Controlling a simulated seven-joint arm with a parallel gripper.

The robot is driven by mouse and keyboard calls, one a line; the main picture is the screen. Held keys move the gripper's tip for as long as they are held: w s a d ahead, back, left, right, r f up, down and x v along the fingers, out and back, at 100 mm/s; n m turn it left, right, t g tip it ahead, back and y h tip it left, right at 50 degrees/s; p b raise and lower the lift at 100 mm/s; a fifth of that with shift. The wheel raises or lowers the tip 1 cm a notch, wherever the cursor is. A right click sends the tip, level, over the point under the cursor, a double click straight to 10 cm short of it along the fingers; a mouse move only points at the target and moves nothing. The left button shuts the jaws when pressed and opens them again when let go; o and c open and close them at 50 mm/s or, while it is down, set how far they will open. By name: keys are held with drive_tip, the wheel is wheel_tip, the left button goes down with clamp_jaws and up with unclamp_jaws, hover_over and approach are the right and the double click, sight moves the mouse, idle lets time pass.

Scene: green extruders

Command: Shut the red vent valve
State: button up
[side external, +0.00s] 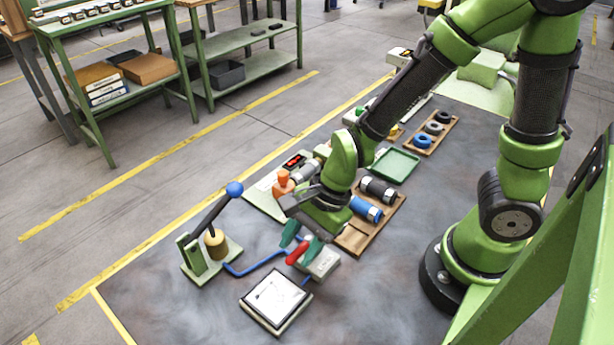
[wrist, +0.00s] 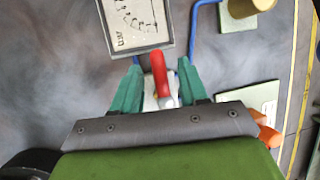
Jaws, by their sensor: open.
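The red vent valve (side external: 297,251) is a red lever handle on a small pale block (side external: 322,263) on the dark work surface. In the wrist view the red handle (wrist: 159,75) stands between the two teal fingers of my gripper (wrist: 157,85), pointing toward the gauge. My gripper (side external: 303,240) is open and low over the valve, with a finger on either side of the handle. I see gaps between handle and fingers in the wrist view. The handle's base is partly hidden by my gripper.
A square white gauge (side external: 276,300) lies in front of the valve. A blue hose (side external: 255,264) runs left to a hand pump with a blue-knobbed lever (side external: 235,189). A wooden tray (side external: 355,238) with blue and black cylinders stands behind, near an orange-knobbed part (side external: 283,182).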

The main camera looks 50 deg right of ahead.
drive_tip(key=v, duration=1.7)
drive_tip(key=shift+f, duration=0.1)
